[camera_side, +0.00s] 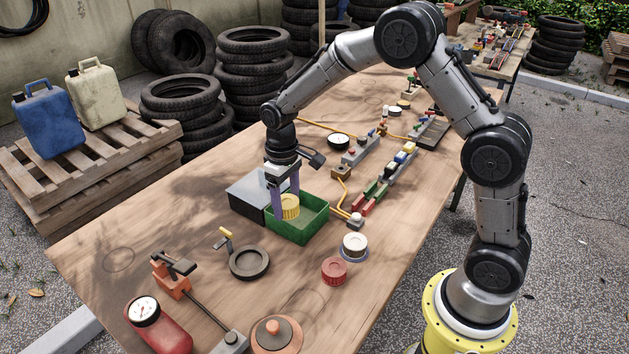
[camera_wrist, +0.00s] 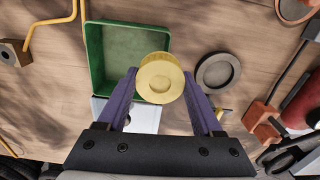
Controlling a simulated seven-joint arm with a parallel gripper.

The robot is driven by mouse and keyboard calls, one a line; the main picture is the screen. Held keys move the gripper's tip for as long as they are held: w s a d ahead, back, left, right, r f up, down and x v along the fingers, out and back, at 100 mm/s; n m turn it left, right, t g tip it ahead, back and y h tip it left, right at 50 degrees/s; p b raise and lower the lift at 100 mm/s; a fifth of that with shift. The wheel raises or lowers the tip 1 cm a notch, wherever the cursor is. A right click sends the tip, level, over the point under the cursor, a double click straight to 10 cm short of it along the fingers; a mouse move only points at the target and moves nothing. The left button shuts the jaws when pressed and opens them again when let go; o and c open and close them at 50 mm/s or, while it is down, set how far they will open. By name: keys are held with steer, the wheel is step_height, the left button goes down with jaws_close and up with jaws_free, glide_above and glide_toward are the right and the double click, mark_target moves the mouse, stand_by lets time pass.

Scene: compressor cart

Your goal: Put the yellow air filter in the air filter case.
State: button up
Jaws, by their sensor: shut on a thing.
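The yellow air filter (camera_side: 290,208) is a short ribbed cylinder. It is between the purple fingers of my gripper (camera_side: 284,203), at the green tray (camera_side: 302,231). In the wrist view the filter (camera_wrist: 160,78) fills the gap between the fingertips (camera_wrist: 160,75), with its round top facing the camera. It overlaps the right side of the green tray (camera_wrist: 97,60) there; its height above the tray floor is hard to tell. A dark round open dish (camera_side: 249,276), which looks like the air filter case, lies on the table beside the tray. It also shows in the wrist view (camera_wrist: 204,77) and appears empty.
A grey-lidded box (camera_side: 249,190) stands against the tray. A yellow-handled part (camera_side: 227,240) is close to the dark dish. A red round cap (camera_side: 334,270) and a white-topped round part (camera_side: 355,244) lie nearby. An orange clamp (camera_side: 170,277) and a red gauge cylinder (camera_side: 160,329) are in front.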

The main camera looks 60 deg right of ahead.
steer(key=s+d+r+m, duration=0.1)
steer(key=d+r, duration=0.1)
steer(key=d, duration=0.9)
steer(key=s+d+r+m, duration=0.1)
steer(key=d+r+m, duration=0.15)
steer(key=d, duration=0.95)
glide_above(324, 167)
steer(key=shift+n, duration=0.35)
step_height(324, 167, down, 8)
steer(key=shift+s+f, duration=0.1)
steer(key=shift+f, duration=0.05)
steer(key=shift+w+d+f, duration=0.15)
steer(key=shift+w+f, duration=0.25)
steer(key=shift+f, duration=0.2)
steer(key=shift+w+f, duration=0.1)
steer(key=shift+f, duration=1.45)
steer(key=shift+f, duration=0.15)
steer(key=o, duration=1.3)
steer(key=shift+o, duration=0.2)
